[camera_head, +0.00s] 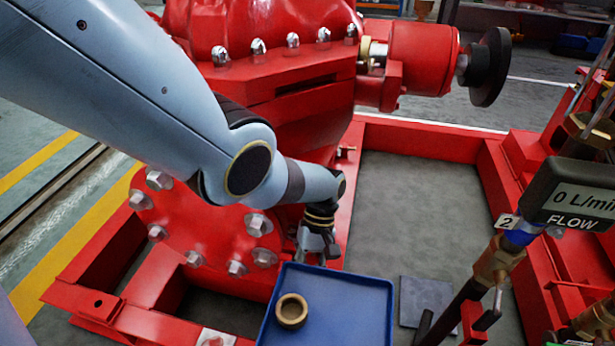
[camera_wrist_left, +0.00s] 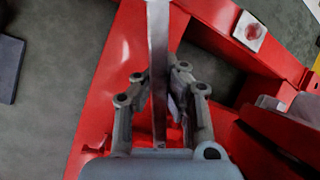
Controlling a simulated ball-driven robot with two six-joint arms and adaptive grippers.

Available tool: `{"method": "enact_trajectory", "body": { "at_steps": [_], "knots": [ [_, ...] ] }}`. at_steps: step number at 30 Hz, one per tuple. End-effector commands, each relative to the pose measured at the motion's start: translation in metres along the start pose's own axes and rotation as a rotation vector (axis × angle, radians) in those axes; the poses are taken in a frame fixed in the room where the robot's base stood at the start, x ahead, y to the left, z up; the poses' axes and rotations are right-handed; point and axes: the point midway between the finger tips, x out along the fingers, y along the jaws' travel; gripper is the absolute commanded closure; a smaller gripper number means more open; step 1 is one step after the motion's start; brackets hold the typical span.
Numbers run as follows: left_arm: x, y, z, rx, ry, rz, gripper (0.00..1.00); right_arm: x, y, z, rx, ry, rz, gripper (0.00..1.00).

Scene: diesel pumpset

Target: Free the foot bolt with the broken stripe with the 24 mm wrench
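My left gripper (camera_head: 318,242) is low beside the red pump casing, just behind the blue tray. In the left wrist view its two fingers (camera_wrist_left: 158,95) close on a long flat grey metal bar, which looks like the wrench (camera_wrist_left: 158,40). The bar points away from the gripper; its far end is out of frame, and its size mark cannot be read. A light square patch with a small bolt-like centre (camera_wrist_left: 249,31) lies on the red frame. A similar patch (camera_head: 215,338) shows at the head view's bottom edge. No stripe can be made out. My right gripper is not in view.
The blue tray (camera_head: 345,312) holds a brass ring (camera_head: 291,310). Red frame rails (camera_head: 425,138) surround a grey floor with a dark flat plate (camera_head: 425,302). A flow meter (camera_head: 570,195) and brass pipework stand at the right. Large bolts (camera_head: 258,225) stud the red casing.

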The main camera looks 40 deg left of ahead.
Motion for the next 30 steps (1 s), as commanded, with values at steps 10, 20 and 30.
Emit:
{"method": "enact_trajectory", "body": {
  "at_steps": [10,20,30],
  "knots": [
    [0.008,0.002,-0.004,0.000,-0.001,-0.001,1.00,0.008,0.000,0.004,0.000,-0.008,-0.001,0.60],
    [0.011,0.004,-0.006,0.000,0.000,0.000,1.00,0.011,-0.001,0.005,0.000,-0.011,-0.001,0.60],
    [0.011,0.004,-0.006,0.000,0.000,0.000,1.00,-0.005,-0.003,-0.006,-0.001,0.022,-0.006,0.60]
  ]
}}
